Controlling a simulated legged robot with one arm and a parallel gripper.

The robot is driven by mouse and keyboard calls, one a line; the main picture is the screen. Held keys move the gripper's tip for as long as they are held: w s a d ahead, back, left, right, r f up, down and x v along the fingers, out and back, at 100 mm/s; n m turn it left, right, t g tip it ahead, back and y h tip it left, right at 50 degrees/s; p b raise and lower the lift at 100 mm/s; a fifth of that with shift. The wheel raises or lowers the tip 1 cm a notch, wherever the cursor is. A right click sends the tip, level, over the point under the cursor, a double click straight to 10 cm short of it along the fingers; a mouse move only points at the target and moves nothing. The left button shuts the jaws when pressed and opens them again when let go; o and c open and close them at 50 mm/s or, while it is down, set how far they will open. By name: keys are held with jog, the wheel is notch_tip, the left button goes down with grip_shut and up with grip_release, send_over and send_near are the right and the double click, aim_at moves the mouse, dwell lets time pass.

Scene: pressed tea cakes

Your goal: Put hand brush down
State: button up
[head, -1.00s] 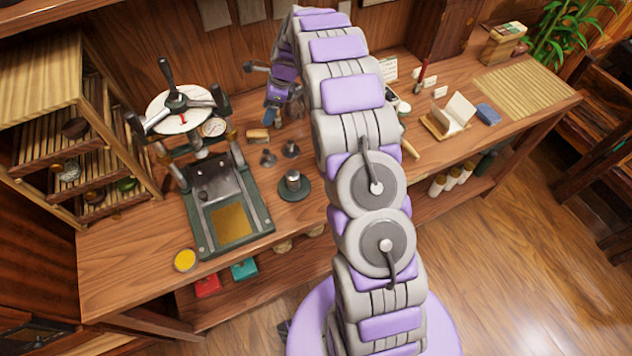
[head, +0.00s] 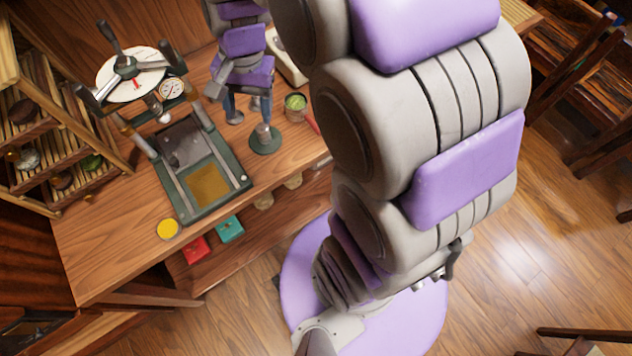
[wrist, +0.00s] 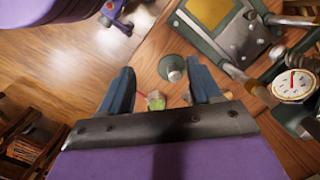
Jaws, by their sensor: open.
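My gripper (head: 244,108) hangs over the wooden bench, just behind the green disc, with its two blue fingers pointing down. In the wrist view its fingers (wrist: 160,70) stand wide apart and hold nothing. The hand brush cannot be made out in either current view; my gripper and arm cover part of the bench there. A steel weight on the green disc (head: 263,146) stands in front of the fingers. The disc also shows between the fingertips in the wrist view (wrist: 172,78).
The press (head: 165,135) stands left of my gripper. A green-topped tin (head: 295,103) is to its right. A tea rack (head: 60,140) stands far left. My arm hides the right of the bench.

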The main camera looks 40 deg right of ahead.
jog(key=s+d+n+g+h, duration=0.1)
jog(key=s+n, duration=0.7)
jog(key=s, duration=1.2)
jog(key=shift+s+f+h, duration=0.15)
jog(key=shift+s+h, duration=0.25)
